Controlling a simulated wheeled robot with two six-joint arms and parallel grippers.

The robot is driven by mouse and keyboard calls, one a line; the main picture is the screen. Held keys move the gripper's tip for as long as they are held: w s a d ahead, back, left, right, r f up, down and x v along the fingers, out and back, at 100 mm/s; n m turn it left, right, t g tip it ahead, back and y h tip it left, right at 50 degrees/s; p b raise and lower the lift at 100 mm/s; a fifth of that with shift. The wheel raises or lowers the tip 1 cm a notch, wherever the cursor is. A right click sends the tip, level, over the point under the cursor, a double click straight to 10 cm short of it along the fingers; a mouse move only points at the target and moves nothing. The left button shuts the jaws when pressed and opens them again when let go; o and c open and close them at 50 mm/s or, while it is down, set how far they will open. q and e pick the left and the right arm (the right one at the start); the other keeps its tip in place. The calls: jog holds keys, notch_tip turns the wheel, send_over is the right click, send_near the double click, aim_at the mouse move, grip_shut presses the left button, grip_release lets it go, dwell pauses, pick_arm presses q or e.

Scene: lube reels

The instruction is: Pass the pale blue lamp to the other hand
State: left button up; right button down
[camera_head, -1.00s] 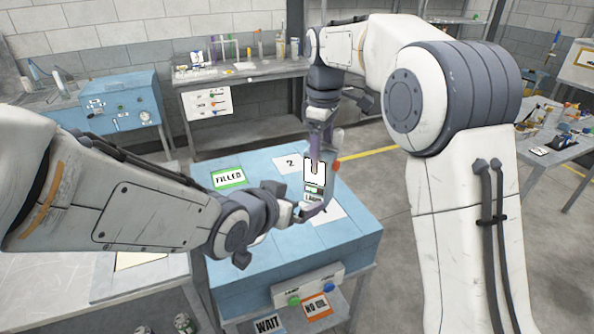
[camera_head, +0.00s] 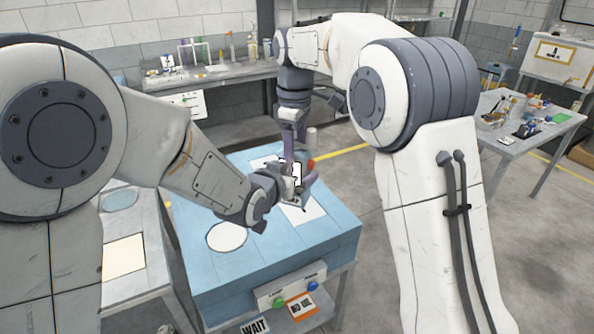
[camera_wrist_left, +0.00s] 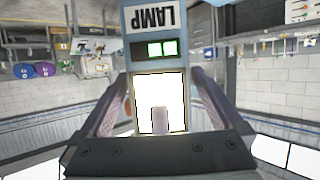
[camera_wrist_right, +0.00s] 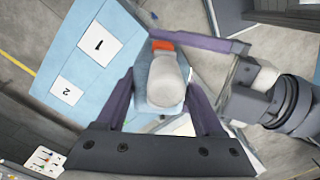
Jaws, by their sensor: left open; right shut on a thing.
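The pale blue lamp (camera_head: 297,172) hangs above the blue bench, its bright panel facing my left side. My right gripper (camera_head: 296,150) is shut on it from above; the right wrist view shows its grey knob (camera_wrist_right: 165,80) and orange part (camera_wrist_right: 162,45) between the fingers. My left gripper (camera_head: 290,188) is open at the lamp's lower part. In the left wrist view, its fingers (camera_wrist_left: 161,78) stand on either side of the lamp (camera_wrist_left: 155,75), whose LAMP label is upside down. I cannot tell whether the left fingers touch it.
The blue bench (camera_head: 300,245) below carries a white round mark (camera_head: 227,237) and cards; cards 1 (camera_wrist_right: 97,40) and 2 (camera_wrist_right: 66,90) show in the right wrist view. A grey table (camera_head: 125,257) stands at left, a cluttered table (camera_head: 530,130) at right.

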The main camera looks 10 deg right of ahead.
pick_arm(q)
jog(key=shift+w+d+f, duration=0.2)
jog(key=shift+w+d, duration=0.05)
jog(key=shift+w, duration=0.15)
jog(key=c, duration=1.5)
jog(key=shift+r, duration=0.15)
grip_shut()
pick_arm(e)
grip_release()
jog(key=shift+r, duration=0.15)
